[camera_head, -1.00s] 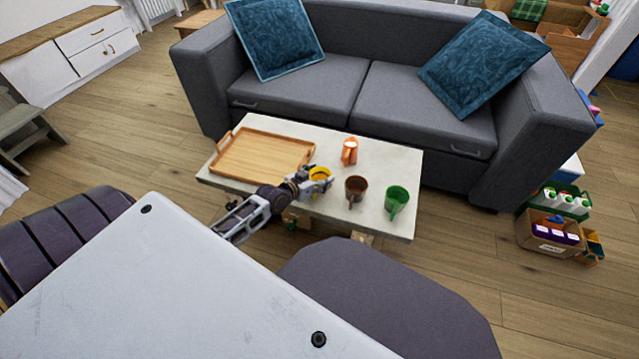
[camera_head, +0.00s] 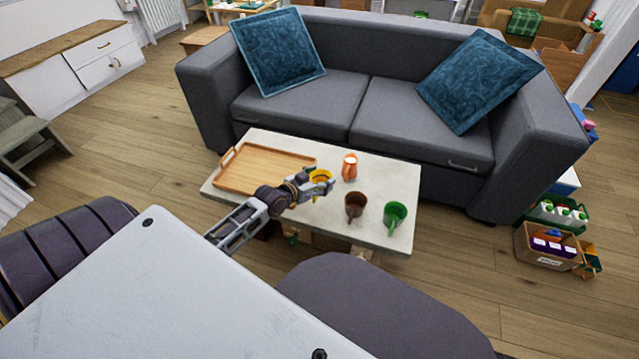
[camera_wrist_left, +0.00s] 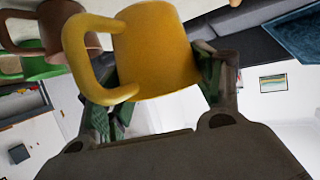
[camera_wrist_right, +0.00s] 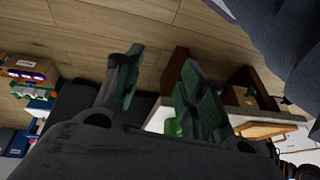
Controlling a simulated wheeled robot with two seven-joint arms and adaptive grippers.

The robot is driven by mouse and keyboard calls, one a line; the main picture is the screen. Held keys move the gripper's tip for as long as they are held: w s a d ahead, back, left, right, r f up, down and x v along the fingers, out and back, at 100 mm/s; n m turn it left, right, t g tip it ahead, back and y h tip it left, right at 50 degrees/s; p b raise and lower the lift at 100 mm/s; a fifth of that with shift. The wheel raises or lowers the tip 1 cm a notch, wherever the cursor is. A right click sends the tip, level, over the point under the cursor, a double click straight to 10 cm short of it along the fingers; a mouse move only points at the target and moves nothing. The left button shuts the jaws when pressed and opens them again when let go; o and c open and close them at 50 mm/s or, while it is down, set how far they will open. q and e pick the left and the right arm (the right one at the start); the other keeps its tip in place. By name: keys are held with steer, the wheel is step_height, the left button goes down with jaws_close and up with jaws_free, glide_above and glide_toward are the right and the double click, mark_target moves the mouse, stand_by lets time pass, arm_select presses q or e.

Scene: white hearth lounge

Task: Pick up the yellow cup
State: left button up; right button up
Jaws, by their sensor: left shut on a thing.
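The yellow cup (camera_head: 321,176) is between the fingers of my left gripper (camera_head: 312,184), over the pale coffee table (camera_head: 375,228). In the left wrist view the yellow cup (camera_wrist_left: 157,50) fills the space between the green-padded fingers, with its handle to the left. My left gripper (camera_wrist_left: 158,85) is shut on it. My right gripper (camera_wrist_right: 155,80) shows only in its own wrist view, with its fingers apart and nothing between them; the floor and table edge lie beyond.
A brown cup (camera_head: 355,205), a green cup (camera_head: 395,216) and an orange-and-white jug (camera_head: 349,166) stand right of the yellow cup. A wooden tray (camera_head: 262,166) lies at the table's left. A grey sofa (camera_head: 390,110) stands behind; boxes of bottles (camera_head: 545,247) stand on the floor at right.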

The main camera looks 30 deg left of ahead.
arm_select(q)
steer(key=shift+r+p, duration=0.45)
steer(key=shift+r, duration=1.05)
arm_select(e)
steer(key=shift+s+d+r+g+h, duration=0.15)
steer(key=shift+d+r, duration=0.1)
steer(key=shift+r, duration=0.45)
steer(key=shift+s+d+r+g+h, duration=0.1)
steer(key=shift+d+r+g+h, duration=0.1)
steer(key=shift+r, duration=0.5)
arm_select(q)
steer(key=shift+s+d+p, duration=0.15)
steer(key=shift+s+p, duration=0.05)
steer(key=shift+p, duration=0.15)
arm_select(e)
steer(key=shift+w+r, duration=0.1)
steer(key=shift+r, duration=0.25)
